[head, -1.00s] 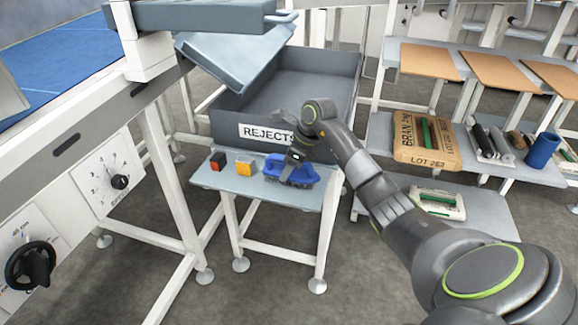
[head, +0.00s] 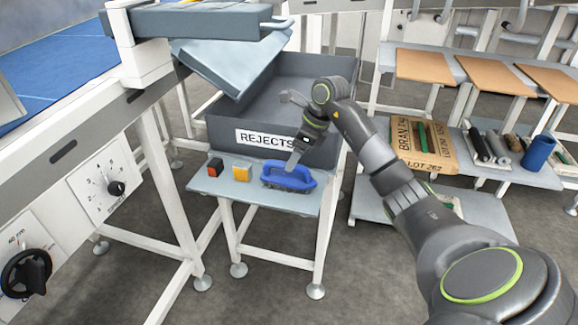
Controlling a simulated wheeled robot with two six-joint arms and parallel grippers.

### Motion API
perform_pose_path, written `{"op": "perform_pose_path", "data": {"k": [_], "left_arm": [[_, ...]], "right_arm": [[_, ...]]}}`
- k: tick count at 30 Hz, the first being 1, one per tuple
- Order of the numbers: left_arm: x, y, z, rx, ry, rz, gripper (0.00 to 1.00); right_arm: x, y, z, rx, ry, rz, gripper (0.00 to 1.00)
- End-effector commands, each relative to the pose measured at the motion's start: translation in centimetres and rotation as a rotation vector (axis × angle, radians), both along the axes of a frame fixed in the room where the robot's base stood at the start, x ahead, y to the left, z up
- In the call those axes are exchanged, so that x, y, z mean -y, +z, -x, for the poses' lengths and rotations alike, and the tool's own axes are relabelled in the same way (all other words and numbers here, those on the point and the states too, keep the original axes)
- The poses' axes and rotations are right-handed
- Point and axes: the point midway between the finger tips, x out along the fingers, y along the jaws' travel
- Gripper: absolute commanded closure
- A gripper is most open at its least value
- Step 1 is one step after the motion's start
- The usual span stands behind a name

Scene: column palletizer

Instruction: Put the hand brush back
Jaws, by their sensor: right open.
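The hand brush (head: 284,180) has a blue handle and dark bristles. It lies on the small grey shelf (head: 240,192) in front of the rejects bin, towards the shelf's right end. My right gripper (head: 292,164) is open just above the brush, pointing down, with a finger reaching close to the blue handle. I cannot tell whether that finger touches it. My left gripper is not in view.
A red-and-black block (head: 215,167) and a yellow block (head: 242,173) sit on the shelf left of the brush. The grey bin labelled REJECTS (head: 228,132) stands behind. A rack with a bran sack (head: 420,150) and a blue cylinder (head: 538,153) is at right.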

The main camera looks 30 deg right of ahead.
Motion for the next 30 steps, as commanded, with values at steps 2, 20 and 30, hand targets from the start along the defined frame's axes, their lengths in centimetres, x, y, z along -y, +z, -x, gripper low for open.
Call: {"op": "perform_pose_path", "data": {"k": [2, 20, 30], "left_arm": [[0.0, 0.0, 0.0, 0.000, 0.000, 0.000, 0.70], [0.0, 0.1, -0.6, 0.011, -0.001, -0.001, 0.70], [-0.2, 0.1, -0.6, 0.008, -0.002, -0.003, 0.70]], "right_arm": [[0.5, 1.5, 0.4, 0.004, 0.000, 0.003, 0.27], [1.1, 4.3, 1.3, -0.001, 0.000, -0.001, 0.27], [0.5, 3.9, 1.2, 0.017, 0.008, -0.023, 0.27]]}}
